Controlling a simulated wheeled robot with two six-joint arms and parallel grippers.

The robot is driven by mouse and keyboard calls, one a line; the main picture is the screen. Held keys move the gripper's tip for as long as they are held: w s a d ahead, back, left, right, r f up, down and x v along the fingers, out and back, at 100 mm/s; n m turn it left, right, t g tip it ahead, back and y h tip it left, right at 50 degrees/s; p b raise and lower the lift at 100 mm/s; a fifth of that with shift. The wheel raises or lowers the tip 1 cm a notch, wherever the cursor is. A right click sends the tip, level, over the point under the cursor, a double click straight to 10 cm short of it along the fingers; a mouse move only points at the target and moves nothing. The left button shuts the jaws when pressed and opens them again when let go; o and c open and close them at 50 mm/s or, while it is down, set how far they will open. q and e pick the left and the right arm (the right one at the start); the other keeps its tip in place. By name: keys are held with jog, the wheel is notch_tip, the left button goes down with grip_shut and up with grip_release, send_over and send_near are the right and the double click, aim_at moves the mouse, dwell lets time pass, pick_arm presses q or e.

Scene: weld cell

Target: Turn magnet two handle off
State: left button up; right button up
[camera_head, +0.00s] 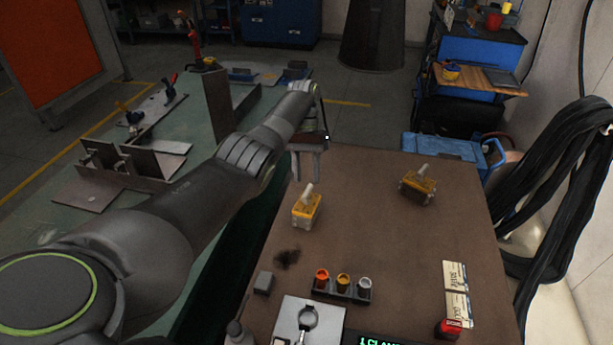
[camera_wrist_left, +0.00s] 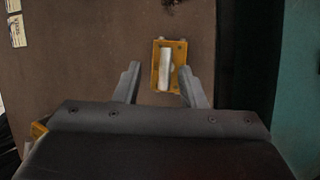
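Two yellow magnets with pale handles stand on the brown table; I see no numbers on them. The nearer-left magnet (camera_head: 306,214) has its handle sticking up, tilted slightly right. The other magnet (camera_head: 417,188) stands farther right and back, its handle also up. My left gripper (camera_head: 308,178) is open and empty, above the table just behind the nearer-left magnet. In the left wrist view, that magnet (camera_wrist_left: 157,76) lies just ahead of the two spread fingers (camera_wrist_left: 157,82), its handle roughly in line with the gap. My right gripper is not in view.
A rack of three coloured cups (camera_head: 343,288), a grey plate (camera_head: 308,322) with a round part, and paper cards (camera_head: 456,291) lie toward the table's front. A green welding table (camera_head: 110,215) with steel plates is at left. The middle of the brown table (camera_head: 375,235) is clear.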

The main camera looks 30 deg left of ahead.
pick_arm(q)
notch_tip(320, 180, up, 6)
jog(key=p, duration=0.4)
dwell(0.5)
